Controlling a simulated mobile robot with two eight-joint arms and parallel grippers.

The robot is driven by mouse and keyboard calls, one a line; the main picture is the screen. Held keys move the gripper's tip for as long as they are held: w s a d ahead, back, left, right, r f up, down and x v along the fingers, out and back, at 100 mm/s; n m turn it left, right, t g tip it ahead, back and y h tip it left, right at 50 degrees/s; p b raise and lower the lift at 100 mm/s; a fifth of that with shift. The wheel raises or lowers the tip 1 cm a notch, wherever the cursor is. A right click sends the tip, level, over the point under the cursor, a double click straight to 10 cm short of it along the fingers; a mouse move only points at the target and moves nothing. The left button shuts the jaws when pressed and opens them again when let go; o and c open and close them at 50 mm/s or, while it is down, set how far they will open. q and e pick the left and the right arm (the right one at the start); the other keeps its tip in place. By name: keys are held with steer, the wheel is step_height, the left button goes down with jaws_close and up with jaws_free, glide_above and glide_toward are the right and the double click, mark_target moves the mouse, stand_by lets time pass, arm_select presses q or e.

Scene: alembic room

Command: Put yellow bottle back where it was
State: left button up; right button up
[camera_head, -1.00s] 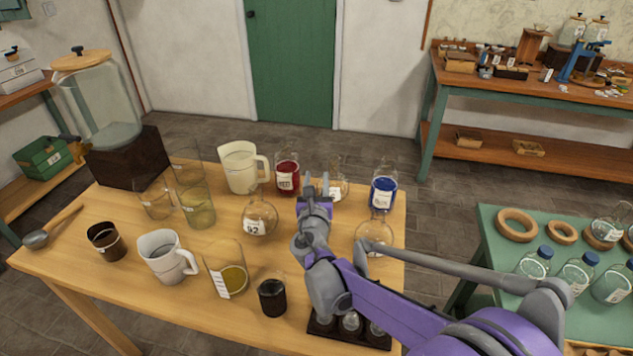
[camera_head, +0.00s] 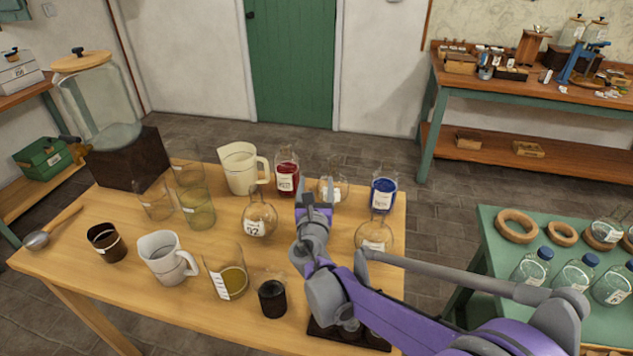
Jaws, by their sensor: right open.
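My right gripper (camera_head: 315,195) is open and empty above the back right part of the wooden table (camera_head: 120,265). Just behind it stands a clear rounded bottle (camera_head: 340,186) with a pale label, partly hidden by the gripper; I cannot tell the colour of its contents. A red bottle (camera_head: 287,176) stands to its left and a blue bottle (camera_head: 383,192) to its right. A glass beaker with yellow liquid (camera_head: 232,279) stands at the table's front. No bottle is plainly yellow. My left gripper is not in view.
A round labelled flask (camera_head: 259,221) stands left of the gripper and another flask (camera_head: 374,238) to its right. A cream jug (camera_head: 239,168), a white mug (camera_head: 162,258) and a dark jar (camera_head: 272,298) are nearby. A green table (camera_head: 490,232) with bottles stands at the right.

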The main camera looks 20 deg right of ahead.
steer(key=v, duration=1)
steer(key=shift+s, duration=0.2)
steer(key=shift+a, duration=0.15)
